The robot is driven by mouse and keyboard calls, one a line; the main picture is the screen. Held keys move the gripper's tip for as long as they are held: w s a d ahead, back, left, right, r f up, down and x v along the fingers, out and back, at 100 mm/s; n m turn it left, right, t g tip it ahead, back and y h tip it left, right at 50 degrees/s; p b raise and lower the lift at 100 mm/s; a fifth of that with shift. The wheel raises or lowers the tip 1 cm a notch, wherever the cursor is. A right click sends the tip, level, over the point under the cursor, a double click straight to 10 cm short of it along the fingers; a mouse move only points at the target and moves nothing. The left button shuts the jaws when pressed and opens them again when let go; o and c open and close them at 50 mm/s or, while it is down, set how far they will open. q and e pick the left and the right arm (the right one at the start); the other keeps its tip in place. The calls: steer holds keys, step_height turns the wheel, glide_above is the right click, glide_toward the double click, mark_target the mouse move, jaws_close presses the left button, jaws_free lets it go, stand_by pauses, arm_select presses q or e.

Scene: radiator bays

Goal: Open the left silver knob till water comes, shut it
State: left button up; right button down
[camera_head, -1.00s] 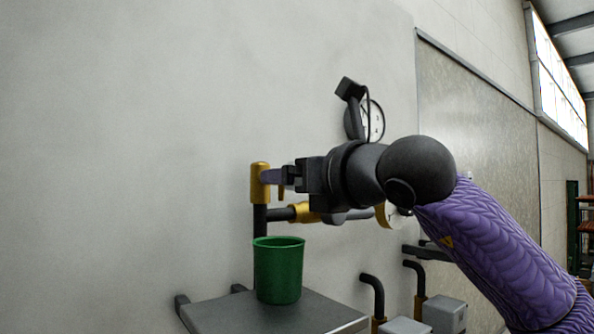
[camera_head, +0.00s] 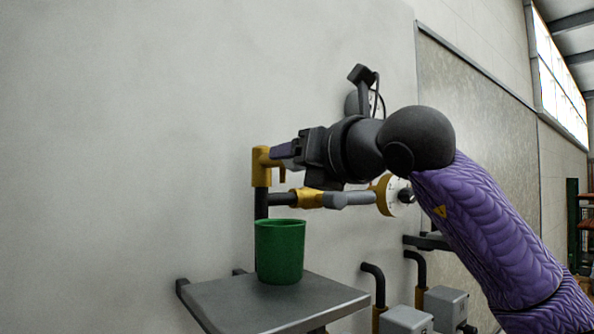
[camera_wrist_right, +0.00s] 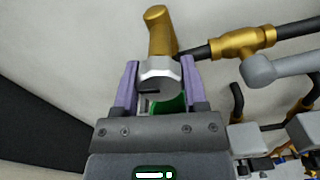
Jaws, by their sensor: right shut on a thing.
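The silver knob (camera_wrist_right: 161,70) is a faceted light-grey cap on the end of a brass valve body (camera_wrist_right: 159,32) in the right wrist view. My right gripper (camera_wrist_right: 159,66) has its purple fingers on either side of the knob and is shut on it. In the head view the right gripper (camera_head: 282,151) reaches in from the right to the brass valve (camera_head: 262,165), and its fingers hide the knob. A green cup (camera_head: 280,250) stands upright on a grey shelf (camera_head: 225,300) below the valve. I can make out no water. My left gripper is not in view.
A brass tee (camera_head: 306,198) and grey handle (camera_head: 348,199) sit right of the valve, under my right wrist. A brass-rimmed dial (camera_head: 387,195) is farther right. Grey boxes (camera_head: 445,303) with bent pipes stand lower right. The wall at left is bare.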

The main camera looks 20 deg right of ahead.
steer(key=m+b, duration=0.2)
steer(key=shift+f+m, duration=0.1)
steer(key=shift+m, duration=0.3)
steer(key=m+b, duration=0.1)
steer(key=m, duration=0.1)
steer(key=shift+m, duration=0.3)
steer(key=m+b, duration=0.2)
steer(key=m, duration=0.3)
steer(key=shift+m, duration=0.4)
steer(key=shift+c, duration=0.7)
jaws_free()
